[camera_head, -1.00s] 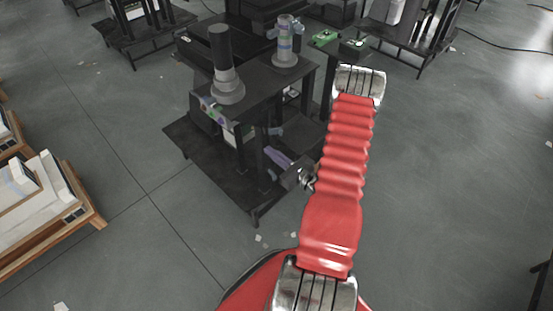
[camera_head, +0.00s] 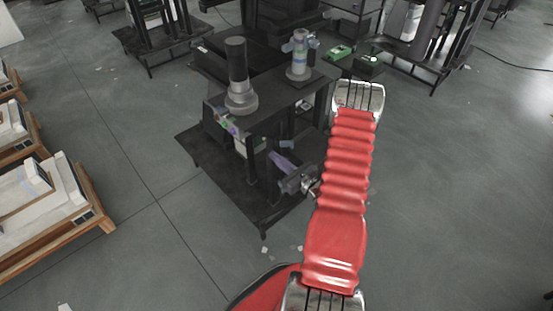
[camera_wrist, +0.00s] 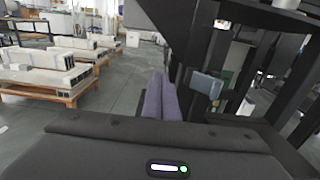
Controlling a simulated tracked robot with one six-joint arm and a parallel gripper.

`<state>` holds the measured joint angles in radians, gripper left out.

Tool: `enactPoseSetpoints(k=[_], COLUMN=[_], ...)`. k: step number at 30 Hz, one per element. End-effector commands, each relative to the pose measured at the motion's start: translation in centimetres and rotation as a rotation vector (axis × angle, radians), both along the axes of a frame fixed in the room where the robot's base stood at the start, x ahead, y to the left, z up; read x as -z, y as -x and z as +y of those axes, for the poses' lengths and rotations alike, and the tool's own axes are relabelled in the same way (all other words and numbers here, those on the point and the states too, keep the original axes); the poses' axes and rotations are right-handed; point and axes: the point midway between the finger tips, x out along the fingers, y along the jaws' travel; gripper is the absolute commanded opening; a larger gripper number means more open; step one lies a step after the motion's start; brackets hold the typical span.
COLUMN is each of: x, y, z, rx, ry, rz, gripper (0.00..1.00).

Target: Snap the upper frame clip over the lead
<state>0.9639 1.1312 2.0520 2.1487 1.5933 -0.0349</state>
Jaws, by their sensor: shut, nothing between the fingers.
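My gripper (camera_head: 274,156) has purple fingers that are pressed together and empty. It is low beside the black frame of the lift-column stand (camera_head: 266,100). In the wrist view the purple fingers (camera_wrist: 159,88) point ahead, left of the frame's dark uprights (camera_wrist: 212,58). A small blue-grey block (camera_wrist: 207,85), possibly the upper frame clip, is on the frame to the right of the fingertips, apart from them in the picture. In the head view a similar greyish part (camera_head: 286,144) shows just above the fingers. I cannot make out the lead.
A dark column with a grey collar (camera_head: 239,85) and a grey cylinder (camera_head: 299,58) stand on the stand's top. Its wide black base plate (camera_head: 205,160) lies below. Wooden pallets with white pieces (camera_head: 85,200) are at the left. Grey floor is open between them.

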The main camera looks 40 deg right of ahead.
Motion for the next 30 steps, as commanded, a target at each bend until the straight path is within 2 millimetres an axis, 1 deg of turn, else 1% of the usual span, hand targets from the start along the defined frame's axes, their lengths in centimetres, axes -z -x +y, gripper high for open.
enactPoseSetpoints(k=[30], x=[0.0], y=[4.2], z=[-0.2], rx=[0.001], ry=[0.0], rz=[0.0], gripper=[0.0])
